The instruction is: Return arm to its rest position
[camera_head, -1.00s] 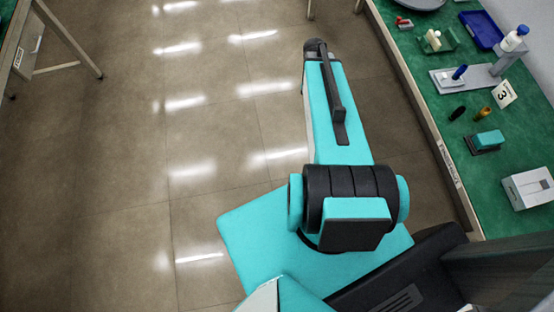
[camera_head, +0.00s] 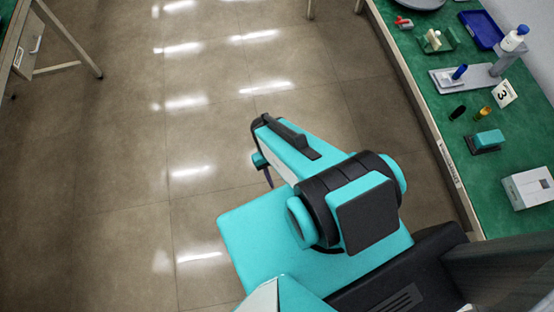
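My teal and black arm (camera_head: 300,155) is folded over my own base, with its far end pointing to the upper left above the floor. Part of my gripper (camera_head: 267,175) shows below that end as a small teal piece and a dark, narrow tip. The rest of it is hidden behind the arm link. Whether its fingers are open or shut does not show. I see nothing held in it.
A green-topped bench (camera_head: 415,75) runs along the right, clear of the arm.

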